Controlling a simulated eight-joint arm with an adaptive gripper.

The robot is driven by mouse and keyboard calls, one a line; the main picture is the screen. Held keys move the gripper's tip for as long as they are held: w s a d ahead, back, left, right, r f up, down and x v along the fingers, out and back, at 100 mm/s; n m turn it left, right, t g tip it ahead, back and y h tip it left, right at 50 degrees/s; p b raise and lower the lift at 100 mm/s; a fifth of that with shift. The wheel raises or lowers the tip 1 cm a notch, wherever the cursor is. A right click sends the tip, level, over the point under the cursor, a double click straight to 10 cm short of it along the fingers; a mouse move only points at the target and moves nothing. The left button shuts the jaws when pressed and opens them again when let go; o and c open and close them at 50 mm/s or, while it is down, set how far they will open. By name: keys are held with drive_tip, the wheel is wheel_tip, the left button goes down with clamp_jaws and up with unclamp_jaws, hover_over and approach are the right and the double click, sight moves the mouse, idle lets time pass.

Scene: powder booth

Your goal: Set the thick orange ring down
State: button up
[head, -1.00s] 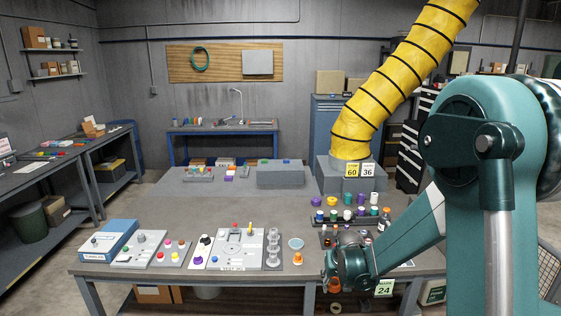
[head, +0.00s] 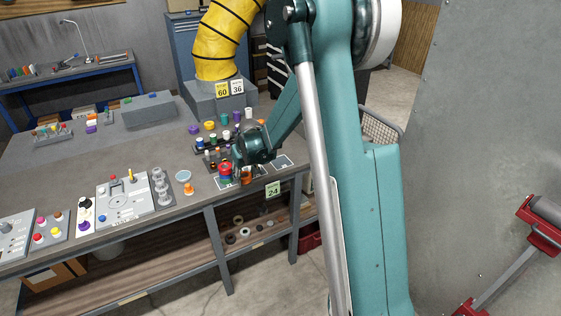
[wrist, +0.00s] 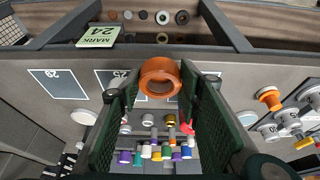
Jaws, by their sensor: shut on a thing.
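The thick orange ring (wrist: 160,78) sits between the fingertips of my gripper (wrist: 160,84) in the wrist view. My gripper's dark green fingers are shut on it, one on each side. The ring's hole shows. Below it lies the grey table near its front edge, with white-outlined dark squares; the square marked 26 (wrist: 58,84) and the one marked 25 (wrist: 118,82) are left of the ring. I cannot tell how high the ring is above the table. In the head view my gripper (head: 243,168) is over the table's front right part, and my wrist hides much of the ring.
A yellow-green tag marked 24 (wrist: 101,36) is on the front edge. Several coloured bottles and caps (wrist: 150,152) stand beyond the gripper. A small orange knobbed piece (wrist: 269,97) and grey cups (wrist: 283,126) stand to the right. Several rings (head: 240,228) lie on the lower shelf.

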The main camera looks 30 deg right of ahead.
drive_tip(key=w+d+r+p, duration=0.1)
drive_tip(key=w+d+r, duration=0.2)
drive_tip(key=d, duration=0.7)
drive_tip(key=w+d+r+m+p, duration=0.1)
drive_tip(key=w+d+r, duration=0.3)
drive_tip(key=d, duration=0.7)
drive_tip(key=shift+d+r+p, duration=0.25)
drive_tip(key=shift+r+p, duration=0.4)
drive_tip(key=shift+r, duration=0.1)
drive_tip(key=shift+f, duration=0.1)
drive_tip(key=shift+f, duration=3.05)
drive_tip(key=shift+f, duration=1.85)
drive_tip(key=shift+f+b, duration=0.55)
drive_tip(key=shift+f, duration=0.1)
drive_tip(key=shift+s, duration=0.1)
